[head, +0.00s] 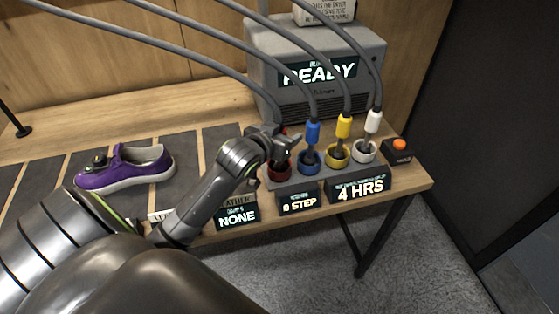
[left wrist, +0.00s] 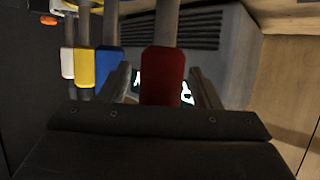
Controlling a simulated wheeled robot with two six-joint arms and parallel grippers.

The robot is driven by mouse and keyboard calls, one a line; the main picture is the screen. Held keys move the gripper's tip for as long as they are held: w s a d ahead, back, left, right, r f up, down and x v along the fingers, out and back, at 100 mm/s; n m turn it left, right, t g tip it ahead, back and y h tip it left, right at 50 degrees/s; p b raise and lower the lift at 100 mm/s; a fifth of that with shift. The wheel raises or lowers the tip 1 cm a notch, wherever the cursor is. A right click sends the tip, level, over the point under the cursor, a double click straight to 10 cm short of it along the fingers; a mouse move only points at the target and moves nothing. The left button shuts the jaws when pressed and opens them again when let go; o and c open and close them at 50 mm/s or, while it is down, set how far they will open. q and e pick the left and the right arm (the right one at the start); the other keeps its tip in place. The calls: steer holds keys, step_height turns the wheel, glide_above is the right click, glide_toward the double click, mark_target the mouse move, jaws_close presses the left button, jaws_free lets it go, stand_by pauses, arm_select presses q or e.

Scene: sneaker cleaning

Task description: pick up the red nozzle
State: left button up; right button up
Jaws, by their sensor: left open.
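The red nozzle (left wrist: 163,78) hangs on a grey hose and stands between the two open fingers of my left gripper in the left wrist view. In the head view only a small bit of the red nozzle (head: 284,131) shows, above the dark red holder (head: 280,173); my left gripper (head: 277,145) covers most of it. The fingers are on either side of the nozzle, and I see gaps between them and it. My right gripper is not in view.
Blue (head: 313,133), yellow (head: 344,126) and white (head: 373,121) nozzles stand close by to the right in their holders. A grey machine reading READY (head: 320,72) is behind. A purple sneaker (head: 126,168) lies on the left. An orange button (head: 399,145) is at the right end.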

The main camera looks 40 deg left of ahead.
arm_select(q)
steer(key=shift+c, duration=0.4)
jaws_close()
